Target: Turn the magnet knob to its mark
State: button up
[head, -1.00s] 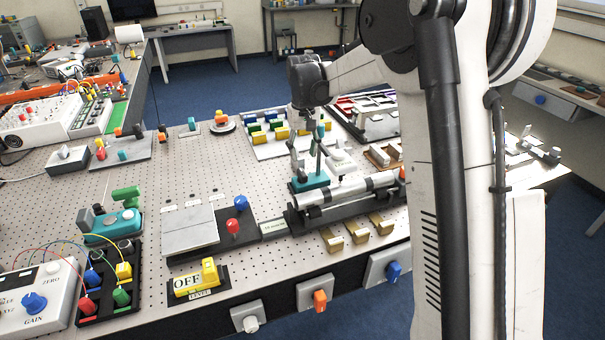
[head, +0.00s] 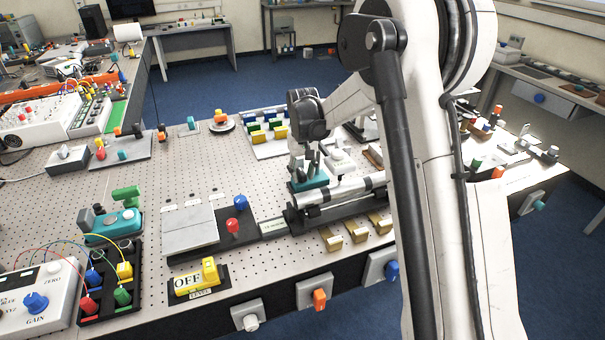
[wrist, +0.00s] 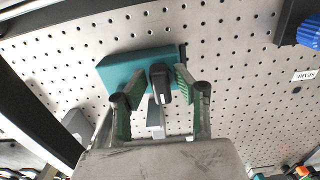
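The teal magnet base (head: 312,183) stands beside the pipe assembly near the middle of the bench. In the wrist view the teal block (wrist: 134,68) has a small black knob (wrist: 160,83) on its near face. My gripper (head: 308,163) is right at the block in the head view. In the wrist view its two green-padded fingertips (wrist: 160,76) stand apart on either side of the knob. Narrow gaps seem to show between pads and knob; contact cannot be made out. The knob's mark cannot be made out.
The grey pipe (head: 345,190) lies on its black rail just in front of the block. Brass brackets (head: 357,231) stand near the bench's front edge. In the wrist view a blue knob (wrist: 310,35) sits at top right, with bare perforated bench (wrist: 235,80) between.

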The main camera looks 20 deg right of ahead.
grip_shut()
jog(key=shift+b, duration=0.3)
jog(key=m+b, duration=0.2)
jog(key=m, duration=0.1)
jog(key=shift+a+f, duration=0.15)
jog(key=m+b, duration=0.3)
jog(key=m, duration=0.1)
jog(key=shift+a+m, duration=0.15)
jog(key=shift+m, duration=0.15)
jog(key=m+b, duration=0.1)
jog(key=m, duration=0.1)
jog(key=m+b, duration=0.1)
jog(key=m, duration=0.2)
jog(key=shift+w+a+m, duration=0.1)
jog(key=shift+w+m, duration=0.1)
jog(key=shift+m, duration=0.1)
jog(key=m+b, duration=0.1)
jog(key=m, duration=0.3)
jog(key=shift+w+m+b, duration=0.15)
jog(key=shift+m+b, duration=0.15)
jog(key=shift+b, duration=0.05)
jog(key=shift+r, duration=0.2)
